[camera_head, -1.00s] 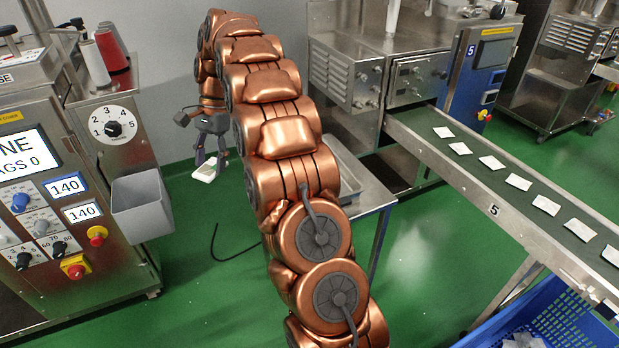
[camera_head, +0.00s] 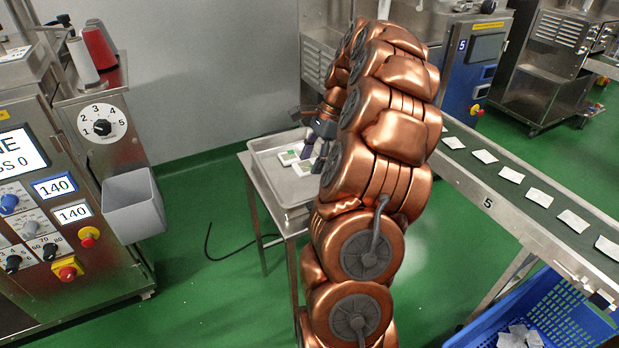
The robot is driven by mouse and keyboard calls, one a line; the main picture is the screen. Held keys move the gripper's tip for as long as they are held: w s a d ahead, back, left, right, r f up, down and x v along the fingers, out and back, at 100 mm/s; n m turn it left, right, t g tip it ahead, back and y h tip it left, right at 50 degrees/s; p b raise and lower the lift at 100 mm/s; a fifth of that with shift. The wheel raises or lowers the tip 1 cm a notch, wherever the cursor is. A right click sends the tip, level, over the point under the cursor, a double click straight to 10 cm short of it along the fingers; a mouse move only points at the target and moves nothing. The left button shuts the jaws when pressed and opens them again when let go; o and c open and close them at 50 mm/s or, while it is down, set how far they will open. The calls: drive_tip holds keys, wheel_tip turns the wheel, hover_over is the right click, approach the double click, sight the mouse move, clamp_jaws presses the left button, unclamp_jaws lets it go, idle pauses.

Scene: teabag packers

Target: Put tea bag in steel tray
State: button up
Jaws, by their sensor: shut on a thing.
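The steel tray (camera_head: 265,176) sits on a metal stand left of my arm. My gripper (camera_head: 309,157) is over the tray, partly hidden behind my copper arm. It is shut on a white tea bag (camera_head: 302,168), which shows just below the fingers. I cannot tell whether this tea bag touches the tray floor. Another small white piece with green on it, seemingly a second tea bag (camera_head: 288,157), lies in the tray just left of the fingers. The tray's right part is hidden by my arm.
A conveyor (camera_head: 475,185) with several tea bags runs along the right. A blue crate (camera_head: 560,315) with tea bags stands at the lower right. A control machine with a grey bin (camera_head: 133,205) is at the left. A black cable lies on the green floor.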

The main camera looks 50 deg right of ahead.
sight(308, 189)
drive_tip(key=shift+f, duration=3.3)
drive_tip(key=shift+f, duration=0.1)
drive_tip(key=o, duration=0.7)
drive_tip(key=v, duration=1.2)
drive_tip(key=shift+a, duration=0.1)
